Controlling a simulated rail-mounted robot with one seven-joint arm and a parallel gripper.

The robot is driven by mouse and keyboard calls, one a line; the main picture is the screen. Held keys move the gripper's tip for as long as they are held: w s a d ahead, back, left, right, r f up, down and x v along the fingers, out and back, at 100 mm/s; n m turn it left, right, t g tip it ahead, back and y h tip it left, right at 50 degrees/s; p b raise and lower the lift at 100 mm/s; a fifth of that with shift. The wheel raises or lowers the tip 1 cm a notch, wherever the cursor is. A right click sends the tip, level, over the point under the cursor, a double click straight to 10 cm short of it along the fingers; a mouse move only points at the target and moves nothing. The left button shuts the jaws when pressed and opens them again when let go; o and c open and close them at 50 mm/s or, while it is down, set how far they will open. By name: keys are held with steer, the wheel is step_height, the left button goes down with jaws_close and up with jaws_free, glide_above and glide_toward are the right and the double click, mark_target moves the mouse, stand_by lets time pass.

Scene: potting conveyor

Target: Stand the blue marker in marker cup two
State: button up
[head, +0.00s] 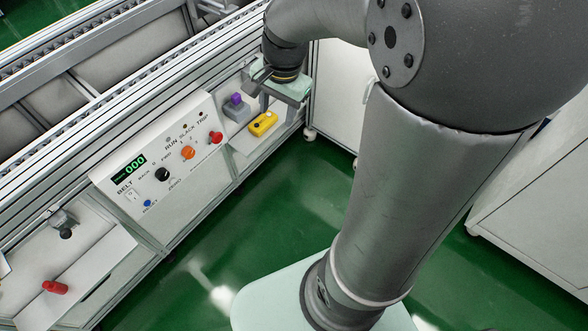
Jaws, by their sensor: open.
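I cannot make out a blue marker or a numbered marker cup in the head view. My gripper (277,110) is at the upper middle, over the small shelf at the right end of the control panel. Its jaws are apart, and I see nothing held between them. Below and left of it, a purple block (236,99) sits on a grey block (237,110). A yellow object (263,123) with dark spots lies on the shelf, close under the gripper. My arm hides part of the view behind it.
The control panel (177,165) has a green 000 display, black, orange and red knobs and a blue button (148,203). A red object (55,287) lies on the lower-left shelf, below a grey fixture (63,222). The conveyor runs behind. Green floor (245,210) in front is clear.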

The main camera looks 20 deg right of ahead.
steer(key=s+a+f+n, duration=0.1)
steer(key=s+n, duration=0.4)
steer(key=s, duration=0.2)
steer(key=s+a+f+n+g+h, duration=0.1)
steer(key=s+n, duration=0.5)
steer(key=s, duration=0.1)
steer(key=shift+s+a+f, duration=0.35)
steer(key=shift+s, duration=0.05)
steer(key=shift+f, duration=0.1)
step_height(320, 180, down, 17)
steer(key=b, duration=1.6)
steer(key=shift+w+d+f+g, duration=0.15)
steer(key=shift+w+d+g, duration=0.05)
steer(key=shift+d+g, duration=0.2)
